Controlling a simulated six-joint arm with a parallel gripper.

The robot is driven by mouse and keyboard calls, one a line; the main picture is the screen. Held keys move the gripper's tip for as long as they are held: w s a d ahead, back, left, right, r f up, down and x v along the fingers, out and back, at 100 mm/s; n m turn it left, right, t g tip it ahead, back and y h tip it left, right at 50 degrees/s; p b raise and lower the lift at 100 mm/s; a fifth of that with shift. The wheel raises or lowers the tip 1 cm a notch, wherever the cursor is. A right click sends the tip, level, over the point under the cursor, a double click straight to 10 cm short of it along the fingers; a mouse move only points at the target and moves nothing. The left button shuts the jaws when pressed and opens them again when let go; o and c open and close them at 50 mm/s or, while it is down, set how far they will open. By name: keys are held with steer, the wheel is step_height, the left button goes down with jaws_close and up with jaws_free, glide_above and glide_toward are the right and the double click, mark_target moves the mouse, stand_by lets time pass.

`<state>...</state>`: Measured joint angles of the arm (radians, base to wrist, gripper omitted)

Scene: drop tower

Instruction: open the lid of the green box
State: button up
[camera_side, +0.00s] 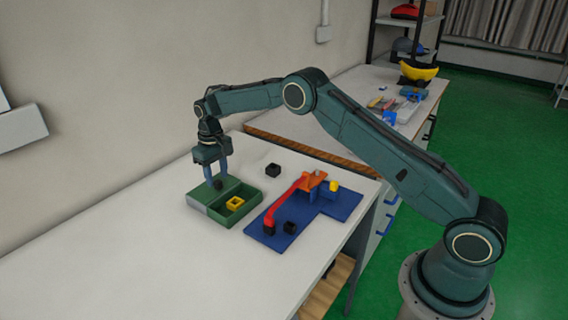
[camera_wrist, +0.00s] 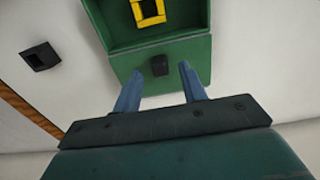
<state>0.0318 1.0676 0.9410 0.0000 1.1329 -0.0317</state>
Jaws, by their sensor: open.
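The green box (camera_side: 244,217) stands on the white table, and its open inside shows a yellow square block (camera_side: 235,203). The box (camera_wrist: 205,12) and the yellow block (camera_wrist: 149,11) also show in the wrist view. The box's flat green lid (camera_wrist: 127,63) is at the near side of the opening, with a dark knob (camera_wrist: 159,66) on it. The opening over the yellow block is uncovered. My gripper (camera_side: 217,176) points down over the lid. In the wrist view my gripper (camera_wrist: 160,72) is open, with one finger either side of the knob and gaps showing.
A blue plate (camera_side: 338,205) with a red arm (camera_side: 284,205) and an orange piece (camera_side: 313,180) lies right of the box. A black hollow block (camera_side: 273,170) sits behind, another dark block (camera_side: 290,227) on the plate. The table's front left is clear.

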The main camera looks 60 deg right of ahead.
mark_target(217, 180)
step_height(217, 180, up, 12)
steer(key=shift+r, duration=0.2)
stand_by(0.4)
steer(key=s+a+r+t, duration=0.1)
steer(key=s+r+t, duration=0.2)
steer(key=s+r, duration=1.65)
steer(key=s+f+t, duration=0.1)
steer(key=s+f, duration=0.3)
steer(key=s, duration=0.9)
steer(key=s+a+f+t, duration=0.1)
steer(key=s+f, duration=0.3)
steer(key=s, duration=0.8)
steer(key=shift+s+t, duration=0.3)
steer(key=shift+s, duration=0.05)
